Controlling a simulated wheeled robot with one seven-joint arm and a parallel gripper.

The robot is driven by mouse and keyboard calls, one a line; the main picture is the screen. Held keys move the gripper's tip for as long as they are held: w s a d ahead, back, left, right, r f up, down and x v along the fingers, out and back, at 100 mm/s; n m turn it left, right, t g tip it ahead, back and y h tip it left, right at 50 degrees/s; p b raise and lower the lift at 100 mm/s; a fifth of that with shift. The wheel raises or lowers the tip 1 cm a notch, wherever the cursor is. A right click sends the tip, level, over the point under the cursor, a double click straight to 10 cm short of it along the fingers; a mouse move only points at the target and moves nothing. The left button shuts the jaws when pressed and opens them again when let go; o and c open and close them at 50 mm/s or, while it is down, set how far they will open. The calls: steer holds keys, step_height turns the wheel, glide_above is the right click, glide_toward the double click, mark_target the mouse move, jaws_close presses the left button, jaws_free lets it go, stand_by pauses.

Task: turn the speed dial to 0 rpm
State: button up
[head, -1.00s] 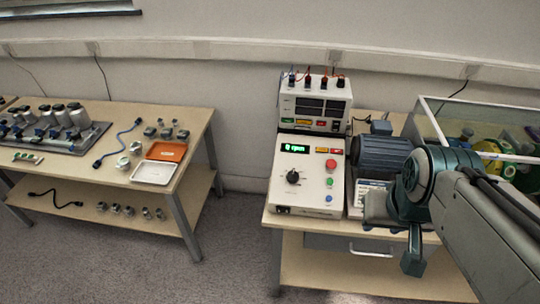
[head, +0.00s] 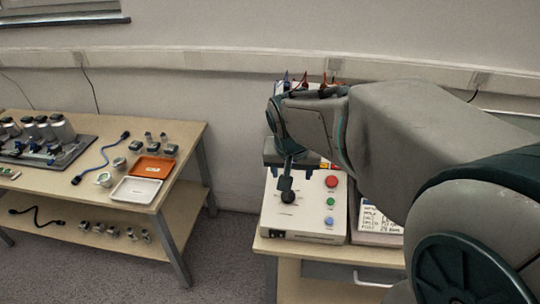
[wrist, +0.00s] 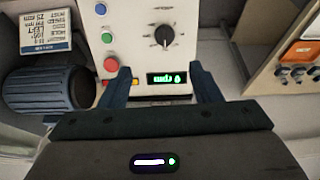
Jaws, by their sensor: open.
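The speed dial is a black knob with a pale pointer line on a white control box (head: 310,222); it shows below my gripper in the head view (head: 288,197) and beyond my fingertips in the wrist view (wrist: 163,37). A green display (wrist: 166,79) sits between my fingers in the wrist view; upside down, it appears to read 0 rpm. The arm hides it in the head view. My gripper (wrist: 160,74) is open and empty, its fingers spread to either side of the display and apart from the dial. In the head view my gripper (head: 286,183) is over the box.
A red button (head: 331,181), a green button (head: 330,202) and a blue button (head: 329,221) line the box's right side. A grey motor (wrist: 47,93) and a printed card (head: 379,222) are beside it. The left table (head: 182,137) holds an orange tray (head: 154,167) and a white tray (head: 136,189).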

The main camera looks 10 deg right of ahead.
mark_target(288, 195)
steer(key=x, duration=0.5)
steer(key=b+x, duration=0.1)
steer(key=x, duration=0.4)
steer(key=w+x, duration=0.1)
steer(key=x, duration=0.4)
steer(key=shift+w+a, duration=0.15)
steer(key=shift+a, duration=0.1)
steer(key=c, duration=1)
steer(key=shift+o, duration=0.2)
steer(key=shift+d, duration=0.15)
